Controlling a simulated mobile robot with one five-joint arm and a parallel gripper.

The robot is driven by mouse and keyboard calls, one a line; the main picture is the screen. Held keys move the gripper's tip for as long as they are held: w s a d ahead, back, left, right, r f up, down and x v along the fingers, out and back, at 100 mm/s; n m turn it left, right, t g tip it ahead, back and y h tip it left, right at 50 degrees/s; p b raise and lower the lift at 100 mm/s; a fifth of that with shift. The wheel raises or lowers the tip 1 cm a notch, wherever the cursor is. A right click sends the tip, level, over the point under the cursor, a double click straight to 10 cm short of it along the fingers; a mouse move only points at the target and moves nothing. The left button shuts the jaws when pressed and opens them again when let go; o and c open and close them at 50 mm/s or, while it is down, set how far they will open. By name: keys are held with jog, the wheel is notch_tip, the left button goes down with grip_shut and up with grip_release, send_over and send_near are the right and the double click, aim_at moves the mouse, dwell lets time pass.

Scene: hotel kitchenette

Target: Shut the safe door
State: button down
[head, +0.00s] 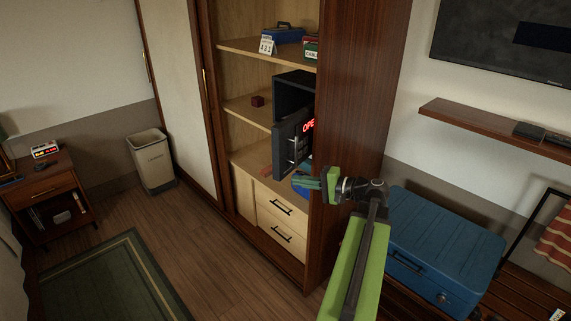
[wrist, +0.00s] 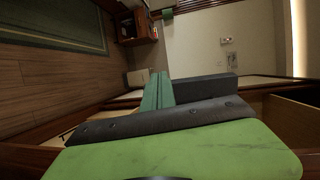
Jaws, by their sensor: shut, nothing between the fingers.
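The small dark safe (head: 294,92) stands on a shelf inside the open wardrobe. Its door (head: 290,143) is swung out toward the room, and red letters beginning "OPE" glow beside it, partly cut off by the wardrobe's side panel. My gripper (head: 297,182) is shut and empty, just below and in front of the door's lower edge; I cannot tell whether it touches. In the wrist view my green fingers (wrist: 158,90) lie together, with a dark grey block to their right that I cannot identify for sure.
The wardrobe's side panel (head: 352,100) stands close beside my arm. Drawers (head: 280,222) sit below the safe. A blue case (head: 440,245) lies at right, under a wall shelf (head: 490,125).

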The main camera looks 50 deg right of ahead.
jog(key=m+t+h, duration=0.2)
send_near(281, 156)
jog(key=w, duration=0.7)
jog(key=shift+a+f, duration=0.1)
jog(key=shift+a, duration=0.3)
jog(key=shift+s, duration=0.1)
